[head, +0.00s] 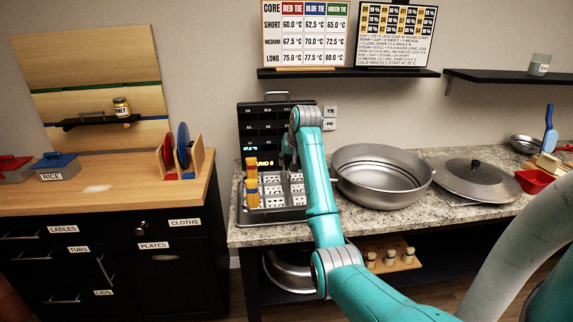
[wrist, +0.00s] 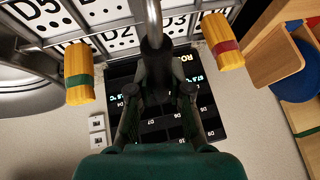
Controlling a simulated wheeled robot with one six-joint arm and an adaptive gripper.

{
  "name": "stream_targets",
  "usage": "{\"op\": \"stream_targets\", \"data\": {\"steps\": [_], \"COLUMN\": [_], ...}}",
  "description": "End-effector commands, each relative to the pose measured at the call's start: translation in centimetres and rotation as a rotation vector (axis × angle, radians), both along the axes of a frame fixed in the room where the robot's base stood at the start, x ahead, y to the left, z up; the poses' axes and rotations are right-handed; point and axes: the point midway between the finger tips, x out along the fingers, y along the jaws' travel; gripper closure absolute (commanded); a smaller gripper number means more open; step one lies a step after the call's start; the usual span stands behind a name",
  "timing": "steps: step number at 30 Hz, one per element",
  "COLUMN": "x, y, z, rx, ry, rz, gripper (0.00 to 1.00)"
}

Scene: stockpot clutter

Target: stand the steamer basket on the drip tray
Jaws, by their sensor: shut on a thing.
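The steamer basket (head: 283,188) is a metal rack with white labelled cells, seen in the head view at the left of the counter. Its labelled cells (wrist: 120,35) also fill the top of the wrist view. My gripper (wrist: 157,45) is shut on its upright metal post (wrist: 150,14); in the head view the gripper is partly hidden by my arm. The dark grey drip tray (head: 265,217) lies under the basket. I cannot tell whether the basket touches it.
A large open metal pot (head: 382,180) stands close to the right of the basket, with its lid (head: 476,177) beyond. A dark display board (head: 262,120) stands behind the basket. A wooden rack with red and blue discs (head: 185,150) is on the left cabinet.

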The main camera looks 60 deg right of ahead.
Motion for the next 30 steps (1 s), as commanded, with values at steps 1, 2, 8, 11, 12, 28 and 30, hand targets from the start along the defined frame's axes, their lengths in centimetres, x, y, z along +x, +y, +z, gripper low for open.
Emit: {"op": "stream_targets", "data": {"steps": [1, 2, 8, 11, 12, 28, 30], "x": [0.03, 0.04, 0.05, 0.05, 0.04, 0.01, -0.28], "y": [-0.02, -0.03, -0.04, -0.04, -0.04, -0.01, 0.12], "z": [-0.40, -0.62, -0.89, -0.89, -0.95, -0.99, -0.46], "rx": [-0.002, -0.003, -0.004, -0.004, -0.004, -0.001, -0.003], "ry": [-0.003, -0.004, -0.004, -0.005, -0.005, -0.001, -0.003], "rz": [0.000, -0.001, 0.000, -0.001, -0.001, 0.000, -0.001], "gripper": [1.00, 1.00, 1.00, 1.00, 1.00, 0.57, 0.57]}}
